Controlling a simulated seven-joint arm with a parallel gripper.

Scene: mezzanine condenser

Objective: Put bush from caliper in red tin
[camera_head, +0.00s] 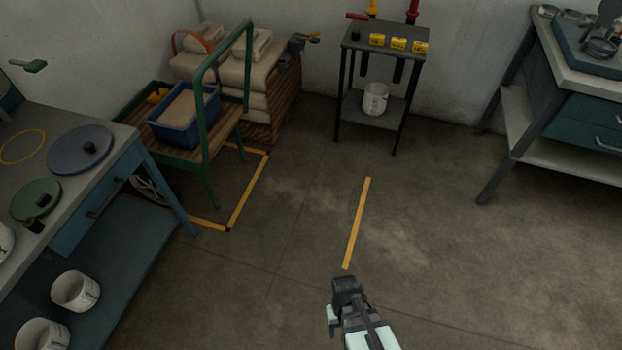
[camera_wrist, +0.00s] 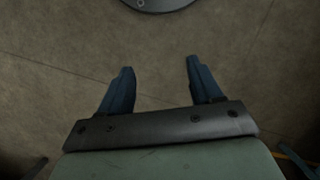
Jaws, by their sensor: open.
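My gripper (camera_wrist: 159,66) is open and empty in the wrist view, its two dark blue fingers spread apart above bare floor. In the head view my gripper (camera_head: 347,288) is at the bottom centre, over the floor and away from both benches. I cannot make out a bush, a caliper or a red tin in either view. Small dark pieces sit on a blue-grey disc (camera_head: 66,157) and a green disc (camera_head: 27,200) on the left bench, but I cannot tell what they are.
The left bench (camera_head: 127,137) has white buckets (camera_head: 75,290) below. A green trolley (camera_head: 190,158) holds a blue bin (camera_head: 172,132). A small black stand (camera_head: 376,47) carries yellow boxes (camera_head: 398,43). A right bench (camera_head: 574,78) holds metal dishes (camera_head: 600,47). The middle floor is clear.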

